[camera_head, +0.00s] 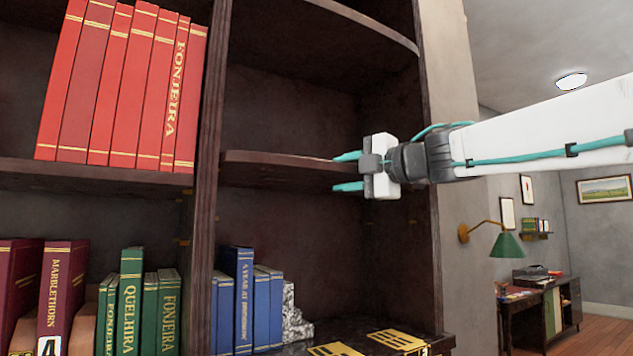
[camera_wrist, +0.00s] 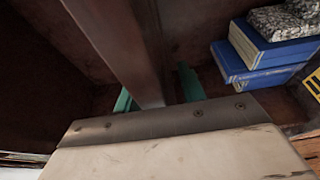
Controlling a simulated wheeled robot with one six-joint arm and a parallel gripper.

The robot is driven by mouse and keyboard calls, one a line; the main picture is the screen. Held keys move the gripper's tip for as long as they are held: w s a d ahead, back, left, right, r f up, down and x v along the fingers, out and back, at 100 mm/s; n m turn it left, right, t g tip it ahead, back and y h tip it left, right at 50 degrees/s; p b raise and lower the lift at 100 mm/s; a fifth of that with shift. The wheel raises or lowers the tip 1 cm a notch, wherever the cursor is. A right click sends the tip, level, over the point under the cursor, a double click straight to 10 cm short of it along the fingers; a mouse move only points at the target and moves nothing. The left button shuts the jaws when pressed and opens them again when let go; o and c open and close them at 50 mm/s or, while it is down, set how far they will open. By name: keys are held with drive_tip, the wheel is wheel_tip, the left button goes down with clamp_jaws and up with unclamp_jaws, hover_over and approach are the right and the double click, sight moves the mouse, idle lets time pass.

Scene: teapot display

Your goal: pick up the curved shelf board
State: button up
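The curved shelf board (camera_head: 275,171) is a dark brown wooden board with a rounded front edge, lying level in the middle of the right-hand bookcase section. My gripper (camera_head: 339,172) is at the right part of its front edge. One teal finger is above the board and one below, with the board's edge between them. In the wrist view the board (camera_wrist: 112,38) runs between the two fingers of my gripper (camera_wrist: 157,95), with a visible gap at the right finger. The gripper is open around the board, not closed on it. The board's right end is partly hidden behind my gripper.
An upright divider (camera_head: 205,170) stands left of the board, and a side panel (camera_head: 430,170) right. Another curved shelf (camera_head: 350,22) is above. Blue books (camera_head: 243,300) stand below, also in the wrist view (camera_wrist: 262,45).

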clamp_jaws()
idle(1.1)
